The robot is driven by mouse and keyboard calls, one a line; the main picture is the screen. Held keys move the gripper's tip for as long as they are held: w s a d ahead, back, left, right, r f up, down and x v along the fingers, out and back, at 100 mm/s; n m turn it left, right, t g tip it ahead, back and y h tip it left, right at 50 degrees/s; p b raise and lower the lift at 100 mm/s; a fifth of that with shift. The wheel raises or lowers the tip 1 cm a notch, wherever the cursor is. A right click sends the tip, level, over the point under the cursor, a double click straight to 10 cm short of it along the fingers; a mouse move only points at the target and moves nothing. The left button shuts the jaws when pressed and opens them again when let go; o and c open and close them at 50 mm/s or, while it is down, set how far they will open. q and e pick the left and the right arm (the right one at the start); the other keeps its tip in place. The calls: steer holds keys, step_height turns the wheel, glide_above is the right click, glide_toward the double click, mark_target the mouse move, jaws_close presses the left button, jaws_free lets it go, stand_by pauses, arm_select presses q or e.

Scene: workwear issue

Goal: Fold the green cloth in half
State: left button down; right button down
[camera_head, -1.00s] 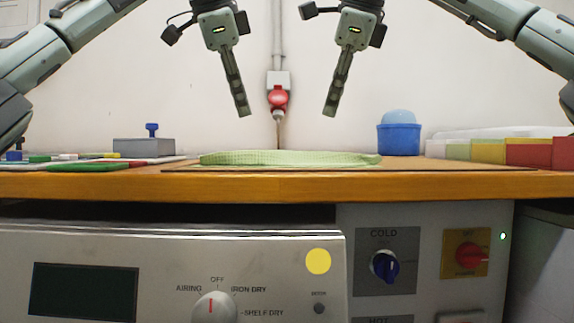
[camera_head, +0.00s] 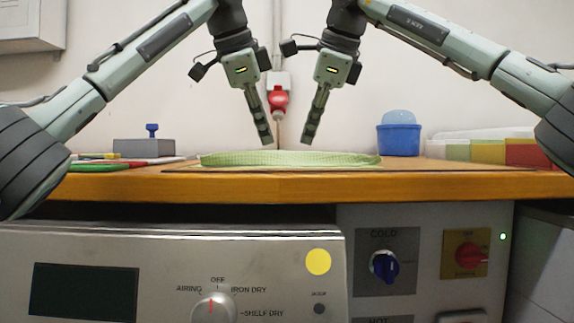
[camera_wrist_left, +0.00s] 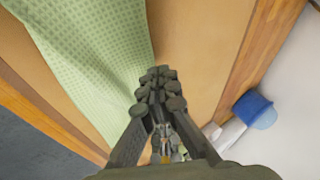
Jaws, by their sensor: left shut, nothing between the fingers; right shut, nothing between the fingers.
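The green checked cloth (camera_head: 290,159) lies on the wooden table, seen nearly edge-on in the head view, with a raised far part. In the left wrist view the cloth (camera_wrist_left: 90,60) spreads over the upper left, and one long edge runs down beside the fingers. My left gripper (camera_head: 267,141) is shut and empty, pointing down just above the cloth in the head view. My right gripper (camera_head: 306,141) is shut and empty to its right, also just above the cloth. Whether either touches the cloth cannot be told. The cloth's fold state is hard to tell from this low angle.
A blue tub (camera_head: 398,139) stands behind the cloth to the right, with coloured bins (camera_head: 490,150) further right. A grey block with a blue knob (camera_head: 144,148) and flat coloured items stand at left. The table's front edge (camera_head: 290,187) is clear, above an appliance panel.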

arm_select(q)
steer(key=shift+f+b, duration=0.65)
steer(key=shift+b, duration=0.05)
arm_select(e)
steer(key=shift+f, duration=0.65)
arm_select(q)
steer(key=shift+r, duration=0.15)
arm_select(e)
steer(key=shift+r, duration=0.15)
arm_select(q)
steer(key=shift+p, duration=0.3)
arm_select(e)
steer(key=shift+r, duration=0.1)
arm_select(q)
steer(key=shift+f, duration=0.4)
arm_select(e)
steer(key=shift+r, duration=0.15)
steer(key=shift+f, duration=0.4)
